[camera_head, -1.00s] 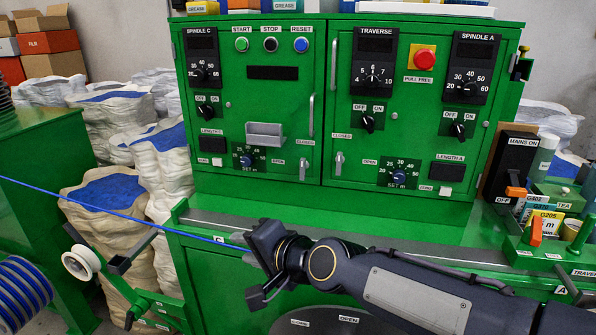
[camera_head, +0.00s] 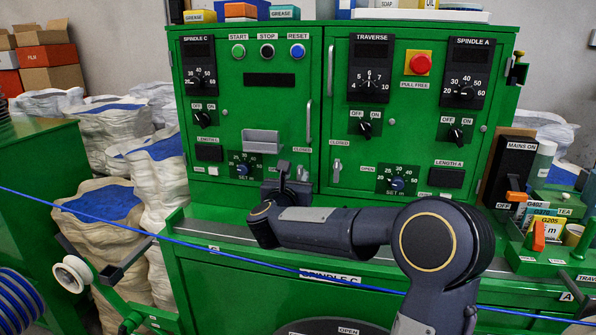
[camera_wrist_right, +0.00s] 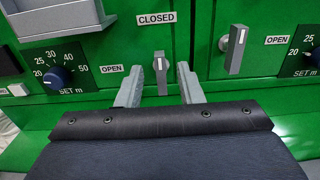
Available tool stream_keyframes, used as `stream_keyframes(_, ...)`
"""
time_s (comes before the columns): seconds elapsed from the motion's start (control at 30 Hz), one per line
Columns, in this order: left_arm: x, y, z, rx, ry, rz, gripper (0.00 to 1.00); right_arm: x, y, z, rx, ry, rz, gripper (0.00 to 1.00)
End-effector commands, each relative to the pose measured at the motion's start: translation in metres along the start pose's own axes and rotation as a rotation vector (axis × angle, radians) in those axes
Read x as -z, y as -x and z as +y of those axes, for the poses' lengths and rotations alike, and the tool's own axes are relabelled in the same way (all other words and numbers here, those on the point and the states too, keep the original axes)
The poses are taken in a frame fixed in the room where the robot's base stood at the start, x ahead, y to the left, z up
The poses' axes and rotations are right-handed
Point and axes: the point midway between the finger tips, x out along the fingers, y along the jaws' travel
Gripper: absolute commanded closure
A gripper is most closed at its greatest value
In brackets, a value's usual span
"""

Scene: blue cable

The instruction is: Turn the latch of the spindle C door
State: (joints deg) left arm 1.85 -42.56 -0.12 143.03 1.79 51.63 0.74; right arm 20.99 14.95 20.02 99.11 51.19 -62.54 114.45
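The spindle C door (camera_head: 224,120) is the left green panel of the cabinet, and it is shut. Its small grey latch (camera_wrist_right: 160,72) stands upright in the right wrist view, below the CLOSED label and right of an OPEN label. My right gripper (camera_wrist_right: 160,90) is open, with one finger to the left and one to the right of the latch, both seen apart from it. In the head view my right gripper (camera_head: 286,180) is at the door's lower right corner and partly hides the latch. My left gripper is not in view.
The traverse door's latch (camera_wrist_right: 233,50) stands just right of my right gripper. A SET knob (camera_wrist_right: 57,77) and a grey holder (camera_wrist_right: 65,14) are to the left. A blue cable (camera_head: 200,243) crosses the head view in front of the cabinet.

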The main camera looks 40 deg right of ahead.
Motion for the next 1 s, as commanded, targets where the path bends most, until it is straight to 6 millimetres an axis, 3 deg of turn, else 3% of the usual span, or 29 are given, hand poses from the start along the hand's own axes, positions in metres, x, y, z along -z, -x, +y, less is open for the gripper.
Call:
stream_keyframes(0.2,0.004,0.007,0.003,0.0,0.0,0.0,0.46,-0.001,-0.027,0.0,-0.001,0.001,0.0,0.66)
stream_keyframes(0.57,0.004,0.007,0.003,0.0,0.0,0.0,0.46,0.0,-0.033,0.0,-0.002,0.003,-0.001,0.66)
stream_keyframes(0.8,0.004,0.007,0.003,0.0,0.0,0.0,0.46,0.0,-0.033,0.0,-0.002,0.003,-0.001,0.98)
stream_keyframes(1.0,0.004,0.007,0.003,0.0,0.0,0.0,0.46,0.0,-0.033,0.0,-0.002,0.004,-0.001,1.0)
